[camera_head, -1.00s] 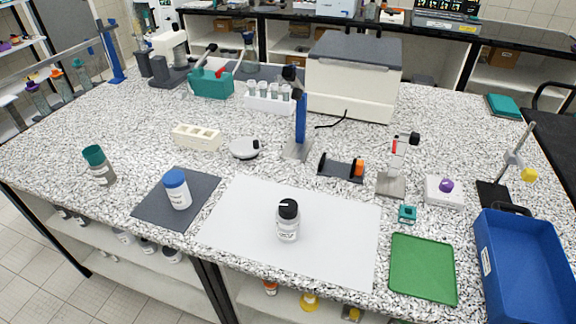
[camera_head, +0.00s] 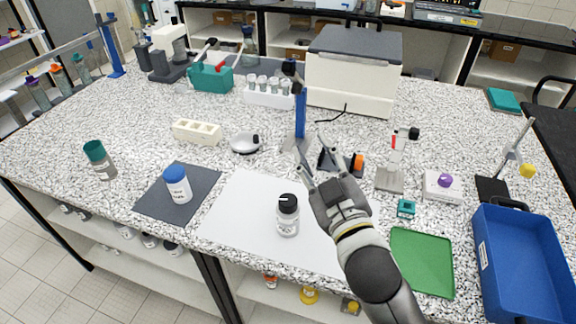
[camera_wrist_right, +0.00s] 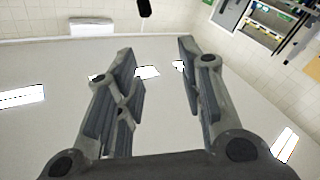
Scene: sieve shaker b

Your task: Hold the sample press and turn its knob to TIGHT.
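Which item is the sample press is not labelled clearly enough to tell. One candidate is the small black frame with an orange knob (camera_head: 357,163), standing mid-table and partly hidden behind my right gripper. Another is the upright grey-based stand (camera_head: 390,178) with a red part and a black knob, to its right. My right gripper (camera_head: 317,155) is raised over the white sheet, fingers spread and empty. In the right wrist view its open fingers (camera_wrist_right: 155,50) have only wall and ceiling behind them. My left gripper is not in view. No knob marking is readable.
A black-capped bottle (camera_head: 288,215) stands on the white sheet (camera_head: 240,215), left of my right forearm. A blue column stand (camera_head: 300,115) is just behind the gripper. A teal block (camera_head: 406,208), green tray (camera_head: 422,262) and blue bin (camera_head: 525,260) lie right.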

